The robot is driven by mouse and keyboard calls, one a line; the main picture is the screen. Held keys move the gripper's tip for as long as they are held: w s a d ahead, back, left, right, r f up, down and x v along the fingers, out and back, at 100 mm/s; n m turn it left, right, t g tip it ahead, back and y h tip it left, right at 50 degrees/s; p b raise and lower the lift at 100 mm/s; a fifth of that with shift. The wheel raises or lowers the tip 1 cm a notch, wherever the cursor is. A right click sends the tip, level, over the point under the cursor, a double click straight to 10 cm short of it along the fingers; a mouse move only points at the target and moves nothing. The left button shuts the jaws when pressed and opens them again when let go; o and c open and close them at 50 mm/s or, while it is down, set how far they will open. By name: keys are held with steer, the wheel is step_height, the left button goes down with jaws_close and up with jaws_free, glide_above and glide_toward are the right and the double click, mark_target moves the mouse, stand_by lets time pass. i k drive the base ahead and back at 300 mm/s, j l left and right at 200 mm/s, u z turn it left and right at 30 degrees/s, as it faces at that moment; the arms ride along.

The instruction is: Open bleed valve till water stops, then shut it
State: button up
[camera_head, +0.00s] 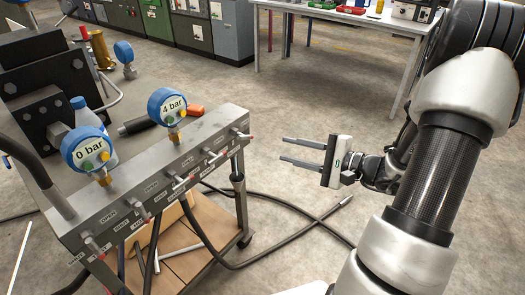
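A grey metal manifold (150,185) stands on a cart at the left, with several small red-tipped valve levers along its front edge. Small labels sit by the levers, too small to read surely, so I cannot tell which is the bleed valve. A blue gauge (86,147) on its left part reads 0 bar. A second blue gauge (167,105) near its middle reads 4 bar. No water flow is visible. My gripper (284,149) is open and empty, its two fingers pointing left towards the manifold's right end, with a clear gap between.
A black hose (290,246) loops over the floor below my gripper. The cart's wooden lower shelf (190,262) holds pipes. A bottle (90,118) and an orange-and-black tool (160,120) are behind the manifold. A white table (345,17) and cabinets (190,28) stand at the back.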

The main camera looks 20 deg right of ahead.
mark_target(241, 137)
steer(key=i+z, duration=0.15)
steer(key=z, duration=0.2)
steer(key=i+j+z, duration=0.1)
steer(key=z, duration=0.25)
steer(key=i+j+z, duration=0.1)
steer(key=i+z, duration=0.25)
steer(key=k, duration=0.1)
